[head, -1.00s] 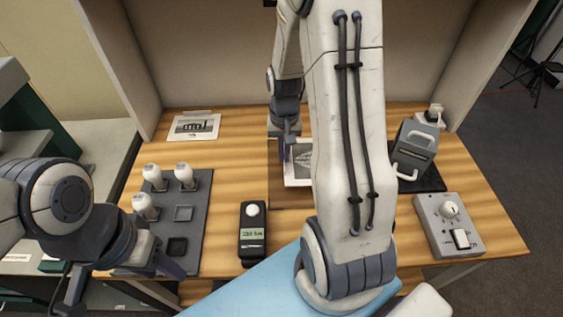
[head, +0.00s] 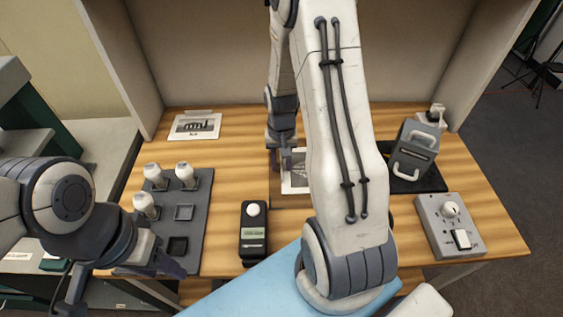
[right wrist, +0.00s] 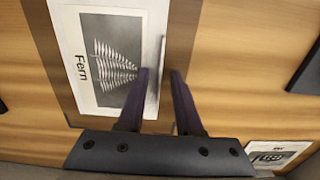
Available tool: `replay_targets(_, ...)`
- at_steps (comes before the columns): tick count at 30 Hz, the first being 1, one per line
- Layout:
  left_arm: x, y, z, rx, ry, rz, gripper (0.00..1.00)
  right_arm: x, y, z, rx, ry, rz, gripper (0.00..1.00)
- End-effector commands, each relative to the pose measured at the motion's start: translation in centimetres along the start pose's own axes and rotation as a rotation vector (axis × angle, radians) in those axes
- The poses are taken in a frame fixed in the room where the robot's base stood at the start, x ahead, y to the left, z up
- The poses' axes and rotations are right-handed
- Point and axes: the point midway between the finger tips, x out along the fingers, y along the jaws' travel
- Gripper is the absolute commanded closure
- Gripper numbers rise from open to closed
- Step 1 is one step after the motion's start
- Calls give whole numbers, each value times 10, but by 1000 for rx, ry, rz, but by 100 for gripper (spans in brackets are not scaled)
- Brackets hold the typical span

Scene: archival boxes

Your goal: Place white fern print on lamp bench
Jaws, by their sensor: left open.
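The white fern print (right wrist: 111,62), labelled "Fern", lies over a darker brown rectangle (right wrist: 62,60) in the right wrist view. In the head view the print (head: 297,180) is partly hidden by my right arm. My right gripper (right wrist: 160,72) is at the print's edge, with a thin pale lip between its fingers. The fingers look spread, with a gap beside the lip. My left gripper (head: 120,285) is open and empty at the bench's front left. The wooden lamp bench (head: 235,150) spans the middle.
A building print (head: 194,127) lies at the back left. A grey tray (head: 205,205) holds several white bulbs. A black meter (head: 253,240), a dial box (head: 449,225) and a grey handled device (head: 413,155) stand on the bench. Bare wood shows left of centre.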

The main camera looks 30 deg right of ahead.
Motion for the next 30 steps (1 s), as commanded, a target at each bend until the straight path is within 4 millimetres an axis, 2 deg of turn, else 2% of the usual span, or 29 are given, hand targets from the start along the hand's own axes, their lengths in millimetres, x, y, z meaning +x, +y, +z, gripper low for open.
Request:
replay_targets(7,0,0,0,0,0,0,50,-1,0,0,0,0,0,67)
replay_targets(11,-2,0,0,0,0,0,50,-9,0,-1,0,3,-1,67)
replay_targets(14,-2,0,0,0,0,0,50,-24,0,-1,0,5,-1,67)
replay_targets(24,-4,0,0,0,0,0,50,-96,0,-1,0,6,-1,67)
replay_targets(30,-5,0,0,0,0,0,50,-119,0,-1,0,3,-1,67)
